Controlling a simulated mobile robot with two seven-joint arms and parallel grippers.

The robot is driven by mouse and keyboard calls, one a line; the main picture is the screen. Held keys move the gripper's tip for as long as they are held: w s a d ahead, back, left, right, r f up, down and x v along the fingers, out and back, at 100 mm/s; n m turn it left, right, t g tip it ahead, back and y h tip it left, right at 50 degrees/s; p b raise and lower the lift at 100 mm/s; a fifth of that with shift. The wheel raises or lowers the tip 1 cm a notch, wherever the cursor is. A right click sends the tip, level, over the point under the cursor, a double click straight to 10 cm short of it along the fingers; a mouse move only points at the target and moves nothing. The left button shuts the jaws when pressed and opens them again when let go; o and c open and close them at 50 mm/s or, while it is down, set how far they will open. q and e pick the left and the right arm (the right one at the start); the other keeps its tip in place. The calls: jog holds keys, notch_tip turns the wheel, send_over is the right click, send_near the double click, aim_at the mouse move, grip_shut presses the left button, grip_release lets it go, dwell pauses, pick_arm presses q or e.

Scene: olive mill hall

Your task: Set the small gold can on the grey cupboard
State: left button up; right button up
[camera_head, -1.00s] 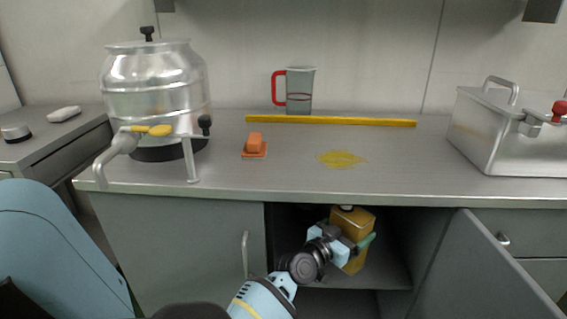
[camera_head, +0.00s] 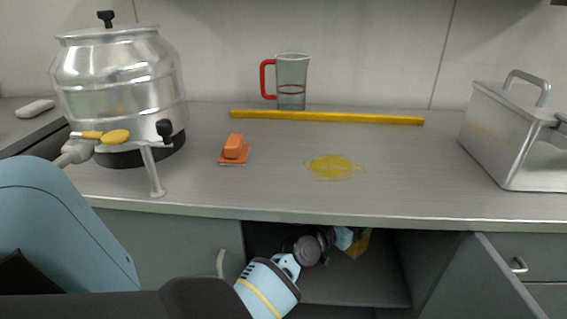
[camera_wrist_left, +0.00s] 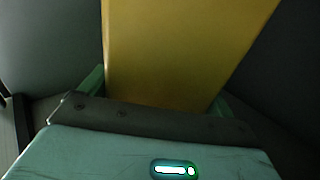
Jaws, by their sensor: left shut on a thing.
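The small gold can (camera_head: 358,242) is inside the open compartment under the counter, mostly hidden by the counter edge and my wrist. My left gripper (camera_head: 346,239) is on it there. In the left wrist view the gold can (camera_wrist_left: 180,55) fills the middle, standing between the two green fingers, which are shut on it. A low grey cupboard (camera_head: 48,136) stands at the far left, partly covered by my arm. My right gripper is not in view.
The counter (camera_head: 400,190) carries a metal vessel (camera_head: 120,80), a red-handled jug (camera_head: 291,80), a yellow bar (camera_head: 325,117), an orange block (camera_head: 235,150), a yellow spill (camera_head: 334,167) and a metal box (camera_head: 505,135). An open door (camera_head: 480,280) stands at right.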

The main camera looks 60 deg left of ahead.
aim_at(356, 250)
pick_arm(q)
jog(key=shift+r, duration=0.15)
notch_tip(356, 250, down, 6)
jog(key=b, duration=0.3)
jog(key=shift+b, duration=0.4)
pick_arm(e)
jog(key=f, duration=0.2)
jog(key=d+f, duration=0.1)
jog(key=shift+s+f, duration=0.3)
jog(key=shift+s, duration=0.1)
pick_arm(q)
jog(key=shift+f, duration=0.4)
notch_tip(356, 250, down, 3)
jog(key=b, duration=0.2)
jog(key=shift+f+b, duration=0.2)
jog(key=shift+b, duration=0.1)
jog(key=shift+r, duration=0.15)
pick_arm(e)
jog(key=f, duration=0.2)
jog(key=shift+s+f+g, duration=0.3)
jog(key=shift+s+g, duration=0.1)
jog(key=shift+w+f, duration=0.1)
